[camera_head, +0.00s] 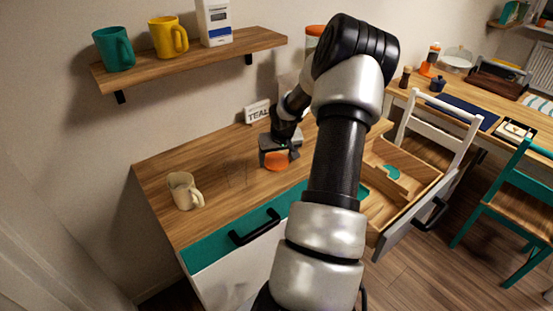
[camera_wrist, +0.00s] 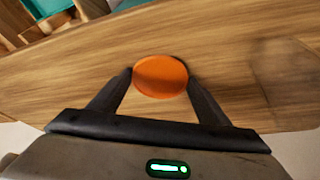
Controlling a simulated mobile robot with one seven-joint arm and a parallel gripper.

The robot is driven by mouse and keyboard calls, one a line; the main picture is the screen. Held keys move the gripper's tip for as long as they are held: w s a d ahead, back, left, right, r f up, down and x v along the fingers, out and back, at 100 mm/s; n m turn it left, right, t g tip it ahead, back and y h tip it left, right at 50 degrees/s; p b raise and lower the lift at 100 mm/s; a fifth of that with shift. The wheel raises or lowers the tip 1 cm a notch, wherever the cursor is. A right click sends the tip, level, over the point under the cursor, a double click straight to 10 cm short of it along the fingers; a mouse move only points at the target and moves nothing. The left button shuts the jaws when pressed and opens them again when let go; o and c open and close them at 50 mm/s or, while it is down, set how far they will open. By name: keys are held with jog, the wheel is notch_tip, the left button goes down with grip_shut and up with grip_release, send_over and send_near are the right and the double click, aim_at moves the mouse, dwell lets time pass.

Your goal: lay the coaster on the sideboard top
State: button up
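The orange coaster (camera_head: 277,161) is at the wooden sideboard top (camera_head: 225,190), toward its back and right of the middle. In the wrist view the coaster (camera_wrist: 160,76) sits between my two fingertips, its face toward the camera and both fingers touching its edges. My gripper (camera_head: 275,157) is shut on it, low over the top. I cannot tell whether the coaster touches the wood or hangs just above it. My arm hides part of the sideboard's right side.
A drawer (camera_head: 428,180) at the right is open, with a teal piece (camera_head: 392,172) inside. A shelf (camera_head: 190,62) with mugs hangs above.

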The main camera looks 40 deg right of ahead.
jog(key=o, duration=0.4)
jog(key=shift+o, duration=0.2)
jog(key=shift+r, duration=0.35)
jog(key=p+v, duration=0.1)
jog(key=v, duration=1)
jog(key=shift+s+r+p, duration=0.25)
jog(key=shift+p, duration=0.15)
jog(key=shift+a, duration=0.2)
